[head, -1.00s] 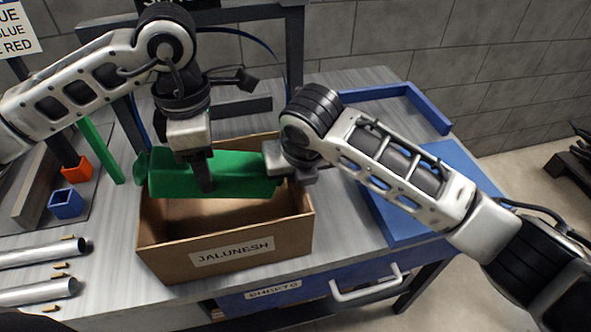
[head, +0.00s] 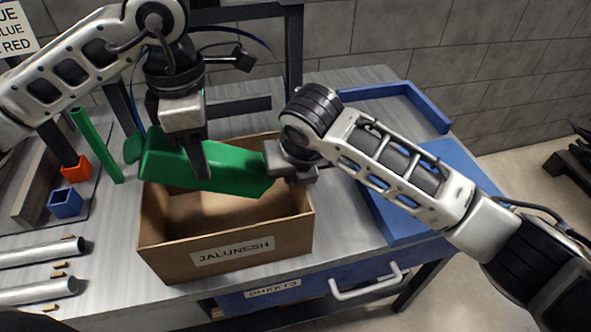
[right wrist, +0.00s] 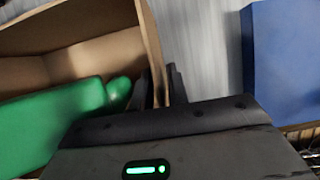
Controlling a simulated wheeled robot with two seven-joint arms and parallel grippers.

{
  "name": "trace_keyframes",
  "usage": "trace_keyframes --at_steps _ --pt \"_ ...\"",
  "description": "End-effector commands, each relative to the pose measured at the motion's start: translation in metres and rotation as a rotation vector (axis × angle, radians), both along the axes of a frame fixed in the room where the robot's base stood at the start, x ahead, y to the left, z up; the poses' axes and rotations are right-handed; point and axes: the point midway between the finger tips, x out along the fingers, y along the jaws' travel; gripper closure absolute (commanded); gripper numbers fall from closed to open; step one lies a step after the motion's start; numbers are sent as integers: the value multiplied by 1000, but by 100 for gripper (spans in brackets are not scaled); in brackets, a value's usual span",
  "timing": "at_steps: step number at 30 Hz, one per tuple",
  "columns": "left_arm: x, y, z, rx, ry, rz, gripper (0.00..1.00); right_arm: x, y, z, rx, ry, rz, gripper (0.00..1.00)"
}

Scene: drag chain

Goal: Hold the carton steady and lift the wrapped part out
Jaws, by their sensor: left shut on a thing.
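The wrapped part (head: 234,172) is a long green bundle with a tied end at its left. My left gripper (head: 203,168) points down and is shut on its middle. The part is tilted, left end higher, above the open carton (head: 178,260). Its right end is lower, close to my right gripper (head: 290,172). The brown carton has a "JALUNESH" label and stands on the bench. In the right wrist view, the fingers of my right gripper (right wrist: 161,86) are on both sides of the carton's wall (right wrist: 150,40), close against it. The part (right wrist: 55,118) also shows there.
A blue panel (head: 400,222) and blue angled rail (head: 415,100) lie right of the carton. At left are an orange holder (head: 77,169), a blue holder (head: 65,204), a green strip (head: 98,145) and metal tubes (head: 40,254). A dark frame stands behind the carton.

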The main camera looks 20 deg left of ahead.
Motion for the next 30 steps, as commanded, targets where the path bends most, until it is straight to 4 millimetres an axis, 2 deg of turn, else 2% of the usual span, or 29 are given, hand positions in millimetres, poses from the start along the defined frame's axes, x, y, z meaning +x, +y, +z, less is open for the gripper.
trace_keyframes --at_steps 8,13,17,24,30 --pt "0 -3 3 -11 -7 -8 100 0 -2 -3 -8 2 -3 71" --pt "0 -2 2 -10 -7 -7 100 -2 -3 6 -3 0 -1 71" --pt "0 -2 2 -6 -5 -4 100 -9 -6 27 -1 -3 0 71" --pt "0 -1 1 -3 -2 -1 100 -26 -16 76 0 -4 0 71" --pt "0 0 0 -2 -1 0 100 -35 -22 102 -1 0 0 71"
